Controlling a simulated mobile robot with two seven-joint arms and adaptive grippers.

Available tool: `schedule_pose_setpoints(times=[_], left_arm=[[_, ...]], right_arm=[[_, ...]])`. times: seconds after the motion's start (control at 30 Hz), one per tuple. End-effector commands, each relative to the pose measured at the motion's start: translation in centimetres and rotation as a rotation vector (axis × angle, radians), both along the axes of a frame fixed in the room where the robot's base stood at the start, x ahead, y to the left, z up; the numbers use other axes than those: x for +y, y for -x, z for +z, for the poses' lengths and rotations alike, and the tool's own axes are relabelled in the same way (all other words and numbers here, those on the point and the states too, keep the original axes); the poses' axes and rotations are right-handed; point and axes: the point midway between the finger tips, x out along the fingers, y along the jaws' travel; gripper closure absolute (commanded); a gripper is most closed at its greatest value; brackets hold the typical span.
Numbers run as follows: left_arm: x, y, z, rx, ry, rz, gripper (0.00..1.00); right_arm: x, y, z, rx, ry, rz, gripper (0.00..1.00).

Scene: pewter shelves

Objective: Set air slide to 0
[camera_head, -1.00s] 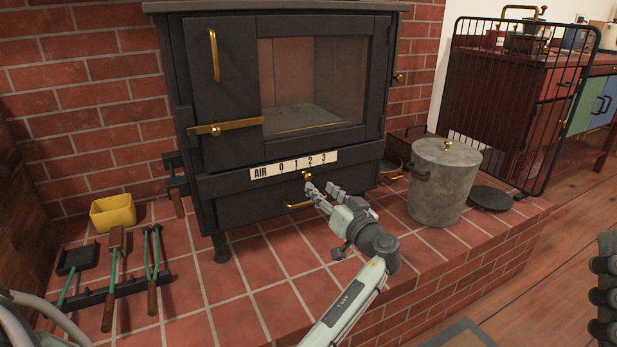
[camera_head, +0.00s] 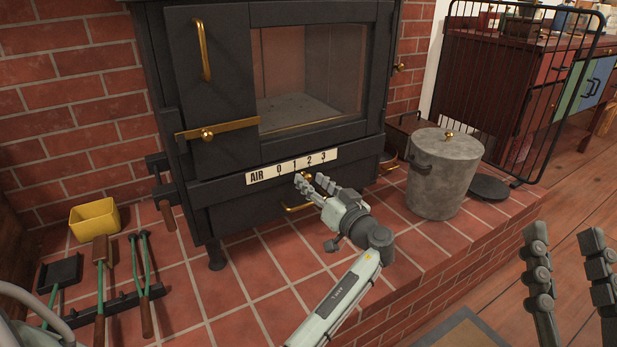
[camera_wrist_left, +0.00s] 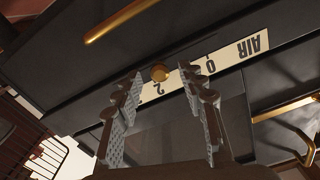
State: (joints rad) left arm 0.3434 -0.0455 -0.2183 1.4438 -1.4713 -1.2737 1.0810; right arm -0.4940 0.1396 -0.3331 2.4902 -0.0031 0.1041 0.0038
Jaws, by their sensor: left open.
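The stove's white air scale (camera_head: 268,174) reads AIR 0 1 2 3. The small brass slide knob (camera_head: 306,176) sits just under the scale, below the 2. In the left wrist view the scale appears upside down, and the knob (camera_wrist_left: 160,73) lies between the fingertips and near the 2; the 1 is hidden by a finger. My left gripper (camera_head: 313,184) is open at the knob, with a finger on either side; I cannot tell whether either touches it. My right gripper (camera_head: 564,236) is open and empty at the lower right, far from the stove.
A brass drawer handle (camera_head: 298,208) is just below the left gripper. A grey lidded bucket (camera_head: 440,180) stands to the right on the brick hearth. Fire tools and a yellow box (camera_head: 95,220) are at left. A black wire guard (camera_head: 500,90) stands behind right.

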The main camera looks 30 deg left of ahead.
Motion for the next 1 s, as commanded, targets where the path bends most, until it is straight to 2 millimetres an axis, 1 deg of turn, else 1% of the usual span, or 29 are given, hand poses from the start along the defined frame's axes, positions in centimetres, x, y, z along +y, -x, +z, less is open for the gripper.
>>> schedule_pose_setpoints(times=[0.4, 0.73, 1.0], left_arm=[[-0.15, 0.06, -0.04, 0.0, 0.0, 0.0, 0.59], [-0.13, 0.06, -0.01, 0.0, 0.0, 0.0, 1.0], [-0.11, 0.05, 0.0, 0.0, 0.0, 0.0, 1.0]], right_arm=[[-0.07, 0.05, 0.2, 0.006, 0.007, 0.0, 0.6], [-0.1, -0.12, -0.14, 0.009, 0.01, -0.002, 0.6], [-0.06, -0.19, -0.34, 0.012, 0.01, -0.002, 0.6]])
